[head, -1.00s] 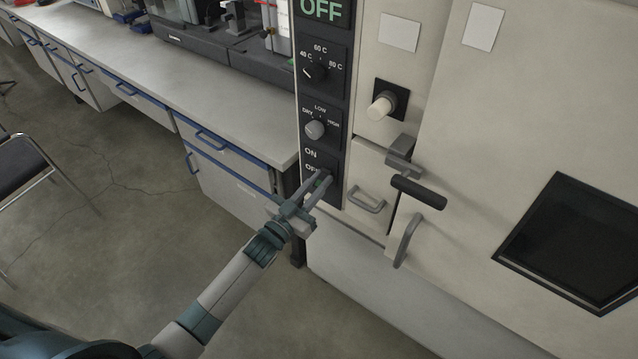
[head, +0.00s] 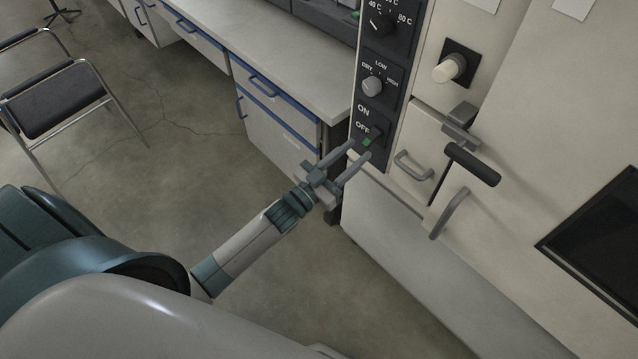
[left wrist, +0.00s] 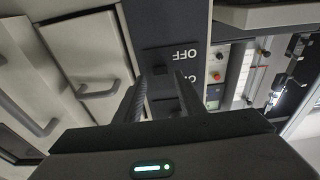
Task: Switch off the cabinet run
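The cabinet's dark control strip (head: 352,110) carries ON and OFF labels. A small switch with a green part (head: 367,142) sits beside the OFF label. My left gripper (head: 359,151) is open and empty, its two fingertips apart close to the lower end of the strip, near the switch. Whether they touch it I cannot tell. In the left wrist view the strip shows upside down with the OFF label (left wrist: 186,55), and the open fingers (left wrist: 160,85) point toward it. My right gripper is not in view.
Two dials, a temperature dial (head: 380,23) and a DRY/LOW/HIGH dial (head: 372,86), sit above. A cream knob (head: 449,68), a dark latch handle (head: 473,164) and grey pull handles (head: 413,166) stick out to the right. A bench (head: 290,70) and a chair (head: 57,100) stand left.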

